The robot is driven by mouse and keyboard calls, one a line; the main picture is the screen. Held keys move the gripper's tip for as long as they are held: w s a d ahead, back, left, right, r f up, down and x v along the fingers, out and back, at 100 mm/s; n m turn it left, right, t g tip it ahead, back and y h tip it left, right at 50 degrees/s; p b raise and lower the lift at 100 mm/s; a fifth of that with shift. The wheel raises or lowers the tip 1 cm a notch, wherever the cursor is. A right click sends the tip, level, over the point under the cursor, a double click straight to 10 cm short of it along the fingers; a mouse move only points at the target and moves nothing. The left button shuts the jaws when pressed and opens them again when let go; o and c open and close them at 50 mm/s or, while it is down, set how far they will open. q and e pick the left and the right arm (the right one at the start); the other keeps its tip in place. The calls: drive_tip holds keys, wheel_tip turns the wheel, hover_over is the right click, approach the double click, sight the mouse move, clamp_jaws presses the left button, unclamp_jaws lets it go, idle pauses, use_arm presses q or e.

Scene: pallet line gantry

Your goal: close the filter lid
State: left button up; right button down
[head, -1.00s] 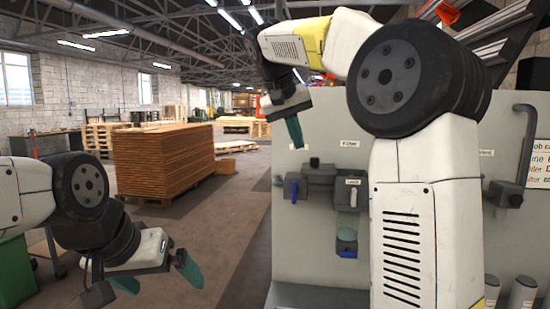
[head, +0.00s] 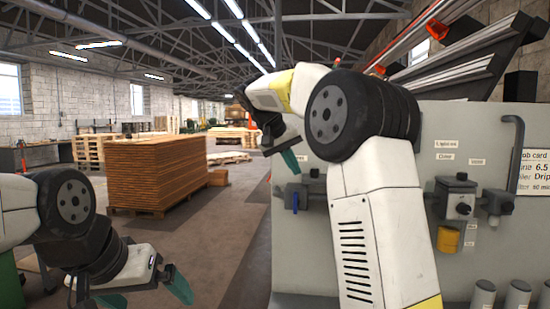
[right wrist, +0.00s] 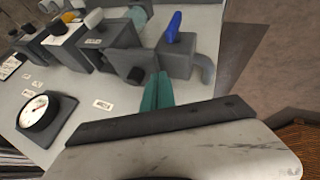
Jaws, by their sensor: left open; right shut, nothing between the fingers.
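In the head view, my right gripper (head: 291,161) is at the panel's left edge, and my right arm hides the panel's middle. My left gripper (head: 148,292) is open and low at left.
The grey panel (head: 480,130) fills the right, with a knobbed box (head: 455,197), a yellow cup (head: 448,240) and a pipe (head: 517,150). A gauge (right wrist: 40,116) shows in the right wrist view. A plank stack (head: 160,170) stands left, with clear floor between.

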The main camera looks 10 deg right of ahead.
drive_tip(key=shift+d, duration=1.25)
drive_tip(key=s+d, duration=0.3)
drive_tip(key=d, duration=0.7)
